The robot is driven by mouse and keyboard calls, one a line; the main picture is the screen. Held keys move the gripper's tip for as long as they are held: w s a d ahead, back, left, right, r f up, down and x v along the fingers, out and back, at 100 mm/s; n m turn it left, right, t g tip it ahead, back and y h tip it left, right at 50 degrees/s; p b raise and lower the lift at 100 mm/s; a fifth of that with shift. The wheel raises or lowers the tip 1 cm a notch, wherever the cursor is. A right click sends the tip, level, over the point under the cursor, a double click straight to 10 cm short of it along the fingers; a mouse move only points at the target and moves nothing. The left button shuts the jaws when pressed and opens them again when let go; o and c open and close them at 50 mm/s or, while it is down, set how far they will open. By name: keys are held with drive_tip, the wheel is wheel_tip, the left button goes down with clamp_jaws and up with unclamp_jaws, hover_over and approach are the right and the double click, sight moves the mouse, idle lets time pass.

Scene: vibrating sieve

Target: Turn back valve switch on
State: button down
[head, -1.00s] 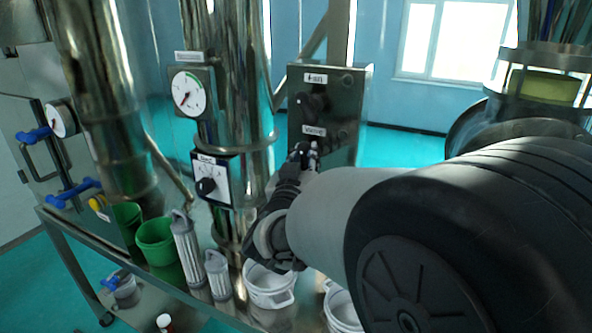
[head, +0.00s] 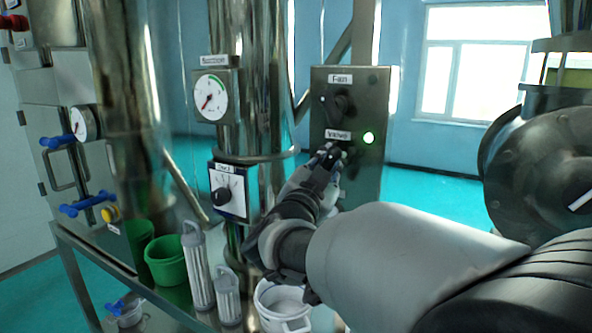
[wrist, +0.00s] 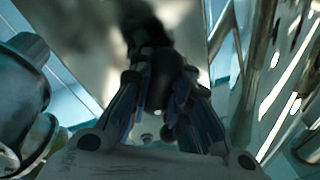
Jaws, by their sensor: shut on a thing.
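The control panel (head: 372,172) is a grey metal box with a "Fan" label above a "Valve" label. The dark valve switch (wrist: 162,70) sits between my fingers in the wrist view. In the head view my gripper (head: 332,152) covers it just below the Valve label (head: 338,135). My gripper is shut on the switch, as the wrist view (wrist: 160,90) also shows. The black fan switch (head: 340,105) is above. The valve switch's exact angle cannot be told.
A steel column with a pressure gauge (head: 210,97) and a dial box (head: 228,190) stands left of the panel. Green buckets (head: 165,262), filter cylinders (head: 197,265) and a white pot (head: 283,304) stand below on the steel bench. A large steel vessel is at right.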

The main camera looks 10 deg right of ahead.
idle(0.3)
drive_tip(key=c, duration=1.5)
unclamp_jaws()
drive_tip(key=shift+o, duration=0.2)
drive_tip(key=v, duration=1.2)
